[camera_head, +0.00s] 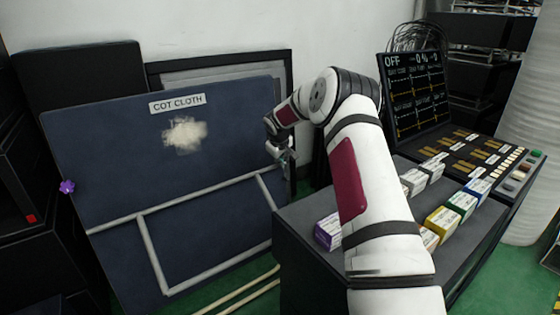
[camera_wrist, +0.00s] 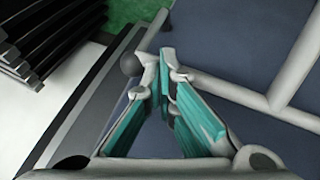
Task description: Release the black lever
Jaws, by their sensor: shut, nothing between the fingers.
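My gripper (camera_head: 281,152) is at the right edge of the blue cloth board in the head view. In the wrist view its teal-padded fingers (camera_wrist: 166,62) come together at the tips with nothing between them. A dark round knob (camera_wrist: 131,63) sits just left of the fingertips in the wrist view, over the board's dark frame. It looks like the end of the black lever, but its shaft is not clear. I cannot tell whether a finger touches it. In the head view I cannot make out the lever near my gripper.
The blue board (camera_head: 110,180) carries grey tubes (camera_head: 205,197) and a "COT CLOTH" label (camera_head: 177,102). A purple knob (camera_head: 67,186) is at its left edge. A dark bench (camera_head: 310,255) with coloured boxes and a control panel (camera_head: 415,95) stands right. Green floor shows below.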

